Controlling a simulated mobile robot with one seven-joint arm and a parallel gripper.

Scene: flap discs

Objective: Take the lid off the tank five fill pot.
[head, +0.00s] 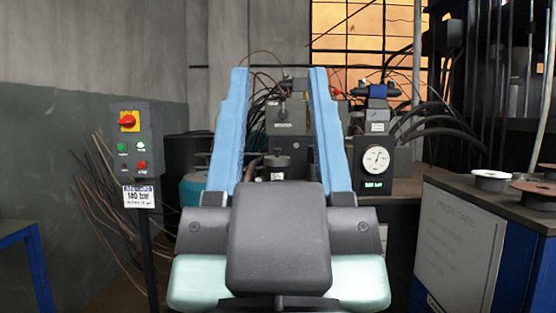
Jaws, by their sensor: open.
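My gripper (279,72) is open in the head view, its two long blue fingers spread wide and pointing away from me with nothing held between them. Beyond and between the fingers stands dark machinery, with a labelled grey block (285,116) and a small dark round cap-like part (276,160) lower down. I cannot tell whether that part is the fill pot's lid. No marking for tank five is readable, and the gripper's body hides the area below.
A control post (137,150) with a red switch stands at left, near thin bent rods. A pressure gauge (376,160) and thick black hoses are right of the fingers. A cabinet (470,235) with discs (492,181) on top stands at right. A blue frame (38,270) is lower left.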

